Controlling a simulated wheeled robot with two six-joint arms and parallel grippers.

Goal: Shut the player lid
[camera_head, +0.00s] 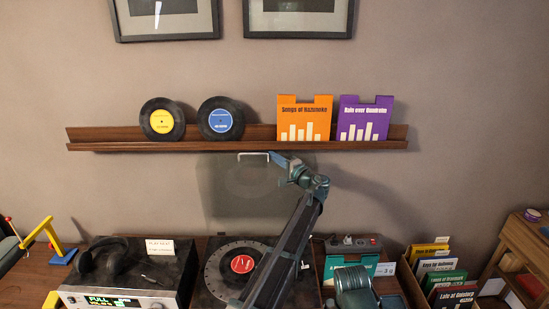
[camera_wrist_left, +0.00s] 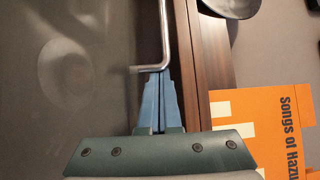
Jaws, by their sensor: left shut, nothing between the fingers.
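The player (camera_head: 215,272) stands on the cabinet with a record with a red label (camera_head: 242,264) on its platter. Its see-through smoky lid (camera_head: 222,195) stands raised behind it, with its top edge near the shelf. A silver bar handle (camera_head: 254,154) is at the lid's top edge; it also shows in the left wrist view (camera_wrist_left: 165,38). My left gripper (camera_head: 272,157) is shut and empty, its blue fingertips (camera_wrist_left: 157,74) right at the handle's end. I cannot tell whether they touch it. My left arm covers part of the player. My right gripper is not in view.
A wooden shelf (camera_head: 240,146) above holds two records and an orange (camera_head: 304,120) and a purple sleeve (camera_head: 364,120). An amplifier (camera_head: 125,297) with headphones (camera_head: 103,260) stands left of the player. A crate of sleeves (camera_head: 418,290) stands to the right.

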